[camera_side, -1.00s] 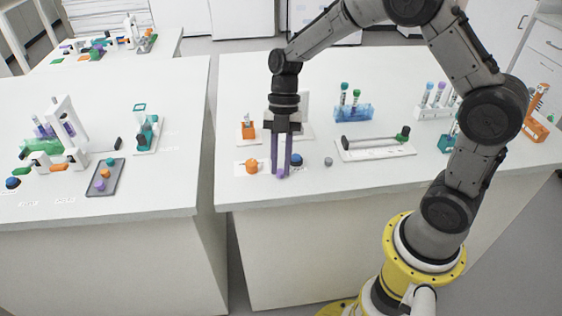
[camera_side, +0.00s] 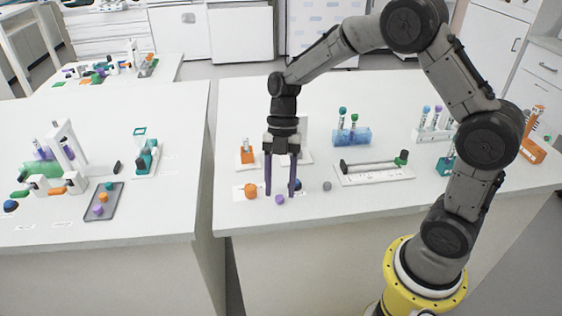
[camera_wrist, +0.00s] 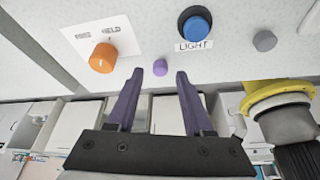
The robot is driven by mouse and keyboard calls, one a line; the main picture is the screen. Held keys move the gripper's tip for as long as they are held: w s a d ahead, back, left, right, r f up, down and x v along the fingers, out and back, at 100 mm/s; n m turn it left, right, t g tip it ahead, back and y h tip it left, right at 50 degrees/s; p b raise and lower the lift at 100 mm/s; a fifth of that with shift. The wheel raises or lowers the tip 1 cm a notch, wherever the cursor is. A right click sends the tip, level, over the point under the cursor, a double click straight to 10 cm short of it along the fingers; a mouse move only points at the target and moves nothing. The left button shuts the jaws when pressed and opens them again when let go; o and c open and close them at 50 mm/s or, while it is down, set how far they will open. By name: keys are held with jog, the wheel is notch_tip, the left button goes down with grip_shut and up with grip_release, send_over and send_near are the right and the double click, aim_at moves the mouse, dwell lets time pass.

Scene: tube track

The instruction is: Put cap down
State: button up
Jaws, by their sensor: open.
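A small purple cap (camera_side: 280,199) sits on the white table near its front edge, and it also shows in the wrist view (camera_wrist: 160,68). My gripper (camera_side: 281,194) is open, with its two purple fingers pointing down, one on each side of the cap in the side view. In the wrist view my gripper (camera_wrist: 171,72) has its fingertips apart, with the cap just beyond them and nothing held between them. The cap appears apart from both fingers.
An orange knob (camera_wrist: 103,58) on a white label card and a blue button (camera_wrist: 196,25) marked LIGHT flank the cap. A grey knob (camera_wrist: 265,41) is further right. A blue tube rack (camera_side: 351,136) and a white track fixture (camera_side: 374,174) stand behind to the right.

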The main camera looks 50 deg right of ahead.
jog(key=v, duration=1.1)
jog(key=s+r+m+t+h, duration=0.2)
jog(key=s+m+t, duration=0.2)
jog(key=s+m, duration=0.6)
jog(key=s+r+m+t+h, duration=0.1)
jog(key=s+r+m+t, duration=0.1)
jog(key=s+m, duration=0.8)
jog(key=shift+s+m+t+h, duration=0.35)
jog(key=shift+m+t, duration=0.55)
jog(key=shift+m, duration=1.1)
jog(key=shift+o, duration=0.7)
